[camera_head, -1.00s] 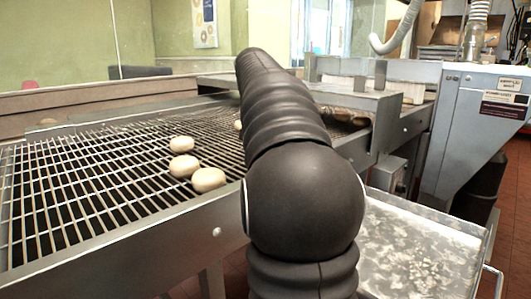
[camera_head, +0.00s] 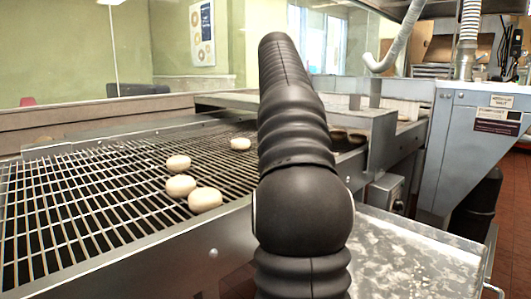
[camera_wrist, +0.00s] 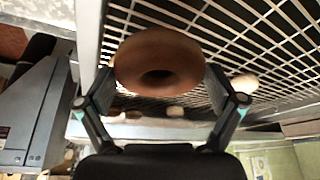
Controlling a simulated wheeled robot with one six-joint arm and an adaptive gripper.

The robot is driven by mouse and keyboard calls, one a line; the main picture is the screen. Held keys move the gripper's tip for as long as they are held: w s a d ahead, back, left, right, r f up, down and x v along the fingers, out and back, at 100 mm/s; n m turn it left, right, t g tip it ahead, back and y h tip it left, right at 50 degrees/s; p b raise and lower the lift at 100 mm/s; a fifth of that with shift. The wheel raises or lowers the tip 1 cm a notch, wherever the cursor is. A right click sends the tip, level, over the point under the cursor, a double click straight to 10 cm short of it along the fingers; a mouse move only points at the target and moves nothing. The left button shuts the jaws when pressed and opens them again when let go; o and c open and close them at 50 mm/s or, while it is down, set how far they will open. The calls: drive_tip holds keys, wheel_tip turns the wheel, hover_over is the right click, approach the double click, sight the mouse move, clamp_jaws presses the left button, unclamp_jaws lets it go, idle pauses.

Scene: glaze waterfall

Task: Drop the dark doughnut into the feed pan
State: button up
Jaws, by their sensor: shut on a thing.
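The dark doughnut (camera_wrist: 158,62) is brown with a hole in its middle. In the wrist view my gripper (camera_wrist: 160,80) is shut on it, one finger at each side, and holds it over or in front of the wire grid. In the head view my black arm hides the gripper and the held doughnut. A shallow, mottled metal pan (camera_head: 410,262) lies at the lower right, beside the conveyor; I cannot tell whether it is the feed pan.
Several pale doughnuts (camera_head: 204,199) lie on the wire conveyor (camera_head: 75,215). Dark rounds (camera_head: 357,138) show near the metal hood (camera_head: 345,118) at its far end. A grey machine (camera_head: 455,140) stands at the right. A metal rail edges the conveyor.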

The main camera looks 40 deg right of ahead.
drive_tip(key=s+d+r, duration=0.2)
drive_tip(key=d+r, duration=0.1)
drive_tip(key=d, duration=0.2)
drive_tip(key=shift+s+r, duration=0.25)
